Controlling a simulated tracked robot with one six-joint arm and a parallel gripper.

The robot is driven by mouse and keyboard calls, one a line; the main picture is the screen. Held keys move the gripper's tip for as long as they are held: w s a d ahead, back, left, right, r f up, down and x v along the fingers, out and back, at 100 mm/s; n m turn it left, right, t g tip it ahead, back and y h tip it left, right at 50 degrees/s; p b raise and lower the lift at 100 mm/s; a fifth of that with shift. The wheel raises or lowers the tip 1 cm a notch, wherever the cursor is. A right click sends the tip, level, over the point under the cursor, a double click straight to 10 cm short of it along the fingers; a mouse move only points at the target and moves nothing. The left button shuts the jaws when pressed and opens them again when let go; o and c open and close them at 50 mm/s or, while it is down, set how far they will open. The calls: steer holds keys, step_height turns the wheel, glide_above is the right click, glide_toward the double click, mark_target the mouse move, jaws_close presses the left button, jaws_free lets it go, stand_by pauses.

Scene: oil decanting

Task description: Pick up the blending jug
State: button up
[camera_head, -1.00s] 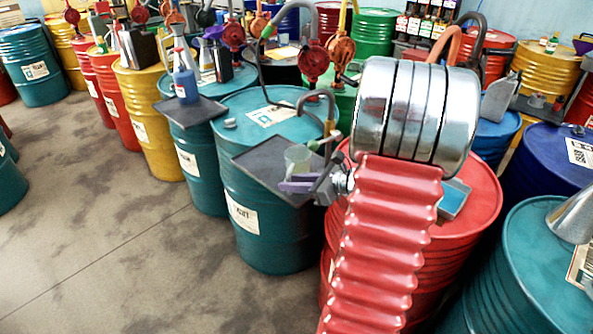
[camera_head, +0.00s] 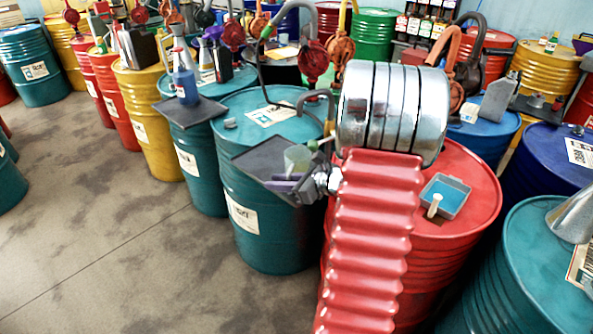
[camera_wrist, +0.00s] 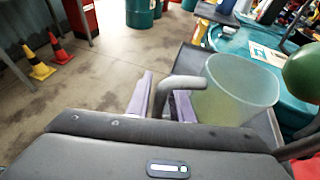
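The blending jug is a translucent, pale greenish cup (camera_head: 297,158) standing on a dark tray (camera_head: 262,157) on a teal drum. In the wrist view the jug (camera_wrist: 238,92) is just right of my gripper (camera_wrist: 164,96), upright, with its grey handle (camera_wrist: 182,82) reaching left. My gripper's two purple fingers stand apart, one on each side of the handle. Narrow gaps seem to show beside the handle, so the fingers look open around it. In the head view the fingers (camera_head: 282,182) are low in front of the jug, and my arm hides part of the gripper.
A red drum (camera_head: 470,190) with a small blue tray (camera_head: 444,196) is to the right. A teal drum (camera_head: 545,255) with a metal funnel is nearer. A hand pump (camera_head: 338,50) and hose rise behind the jug. Open floor (camera_head: 100,230) lies to the left.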

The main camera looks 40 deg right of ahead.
steer(key=shift+c, duration=0.7)
jaws_close()
